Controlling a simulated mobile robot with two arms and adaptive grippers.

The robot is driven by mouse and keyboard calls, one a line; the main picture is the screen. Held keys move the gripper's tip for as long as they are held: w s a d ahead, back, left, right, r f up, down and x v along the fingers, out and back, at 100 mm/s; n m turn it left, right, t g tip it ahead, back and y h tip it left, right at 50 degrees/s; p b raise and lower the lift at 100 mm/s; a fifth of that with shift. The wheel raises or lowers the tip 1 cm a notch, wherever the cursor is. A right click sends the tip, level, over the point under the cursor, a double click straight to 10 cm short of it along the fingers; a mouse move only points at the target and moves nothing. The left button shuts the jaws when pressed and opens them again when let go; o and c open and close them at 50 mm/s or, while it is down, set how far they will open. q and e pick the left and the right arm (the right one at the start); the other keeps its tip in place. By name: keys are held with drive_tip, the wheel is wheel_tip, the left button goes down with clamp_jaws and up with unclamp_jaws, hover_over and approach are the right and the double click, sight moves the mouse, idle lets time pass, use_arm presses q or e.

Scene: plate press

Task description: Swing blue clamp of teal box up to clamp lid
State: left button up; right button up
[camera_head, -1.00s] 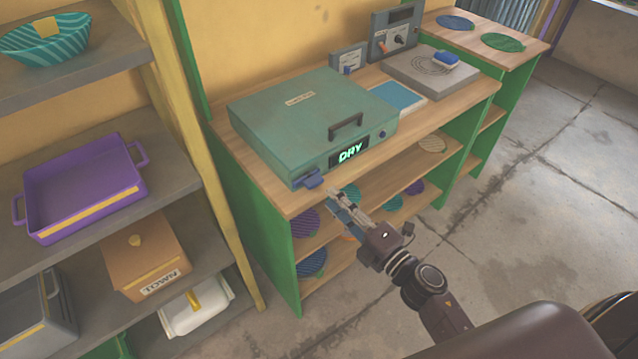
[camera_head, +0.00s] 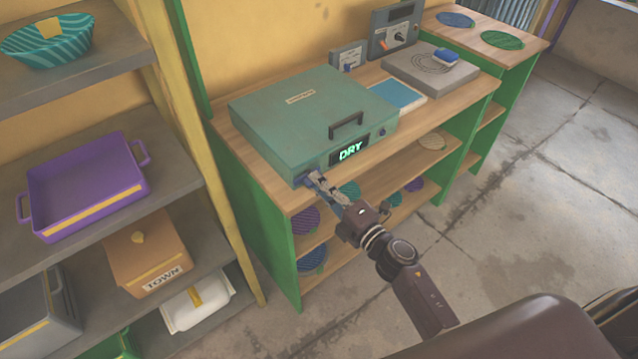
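The teal box (camera_head: 300,115) stands on the wooden bench top with its lid down. Its front has a dark handle (camera_head: 346,125) and a panel with lit letters "DRY" (camera_head: 350,151). The blue clamp (camera_head: 302,181) is at the left end of the front face, low down, and mostly hidden by my gripper. My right gripper (camera_head: 315,180) is at the clamp, its fingertips against or very close to it. Whether the fingers are closed on the clamp is too small to tell. My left gripper is not in view.
The green-sided bench has lower shelves with several patterned discs (camera_head: 312,257). A shelf with a purple tray (camera_head: 85,185) stands left. Floor in front is clear.

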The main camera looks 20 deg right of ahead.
clamp_jaws()
drive_tip(key=shift+m, duration=0.4)
drive_tip(key=shift+m+p, duration=3.2)
drive_tip(key=shift+m, duration=5.3)
drive_tip(key=shift+f, duration=0.1)
